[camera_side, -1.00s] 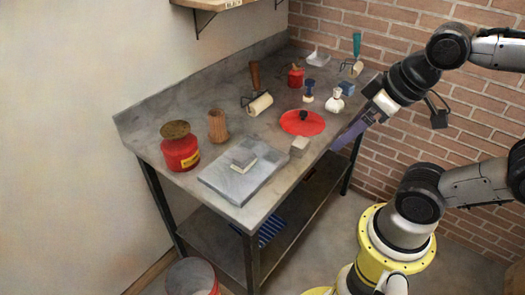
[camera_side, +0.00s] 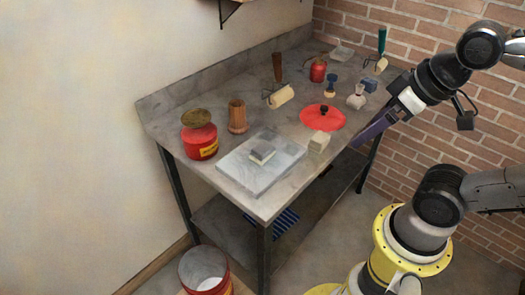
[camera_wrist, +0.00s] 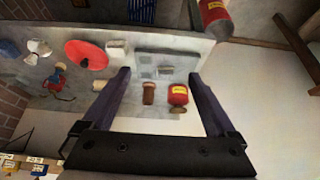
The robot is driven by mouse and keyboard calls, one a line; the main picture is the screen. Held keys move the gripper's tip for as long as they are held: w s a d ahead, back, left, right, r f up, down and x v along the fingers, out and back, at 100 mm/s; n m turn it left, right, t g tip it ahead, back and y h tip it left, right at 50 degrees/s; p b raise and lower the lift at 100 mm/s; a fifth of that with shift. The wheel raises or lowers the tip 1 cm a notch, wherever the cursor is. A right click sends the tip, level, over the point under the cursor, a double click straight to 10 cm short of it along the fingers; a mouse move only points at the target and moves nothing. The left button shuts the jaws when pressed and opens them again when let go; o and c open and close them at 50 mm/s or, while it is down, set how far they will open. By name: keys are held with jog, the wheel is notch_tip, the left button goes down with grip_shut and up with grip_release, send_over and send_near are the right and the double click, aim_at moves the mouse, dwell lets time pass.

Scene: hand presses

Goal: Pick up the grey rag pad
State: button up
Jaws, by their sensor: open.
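A small pad-like block (camera_side: 262,153) with a dark grey top and pale sides lies on the pale grey slab (camera_side: 240,178) on the table; it also shows in the wrist view (camera_wrist: 165,71). A beige-grey block (camera_side: 318,146) stands at the slab's right edge. I cannot tell for sure which is the rag pad; the one on the slab looks most like it. My gripper (camera_side: 358,142) is off the table's right side, apart from both blocks. In the wrist view its fingers (camera_wrist: 160,73) are wide open with nothing between them.
A red disc with a black knob (camera_side: 322,117), a roller (camera_side: 281,96), a wooden cylinder (camera_side: 237,117) and a red tin (camera_side: 200,142) stand around the slab. Several small tools stand at the far end. A bucket (camera_side: 204,270) is on the floor.

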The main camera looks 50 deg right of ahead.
jog(key=w+a+r+m+y, duration=0.1)
jog(key=w+a+r+m, duration=0.1)
jog(key=w+r+m, duration=0.4)
jog(key=m+g+y, duration=0.3)
jog(key=m+g, duration=0.1)
jog(key=m, duration=0.6)
send_over(262, 146)
jog(key=s+d, duration=0.2)
jog(key=s, duration=0.2)
notch_tip(262, 146, down, 4)
jog(key=w+d+f+m+g, duration=0.2)
jog(key=w+d+f, duration=0.15)
jog(key=f, duration=0.45)
jog(key=x, duration=0.9)
jog(key=a+x, duration=0.1)
jog(key=x, duration=0.3)
jog(key=shift+w+a+f, duration=0.1)
jog(key=shift+w+f, duration=0.05)
jog(key=shift+w, duration=0.2)
jog(key=shift+c, duration=0.3)
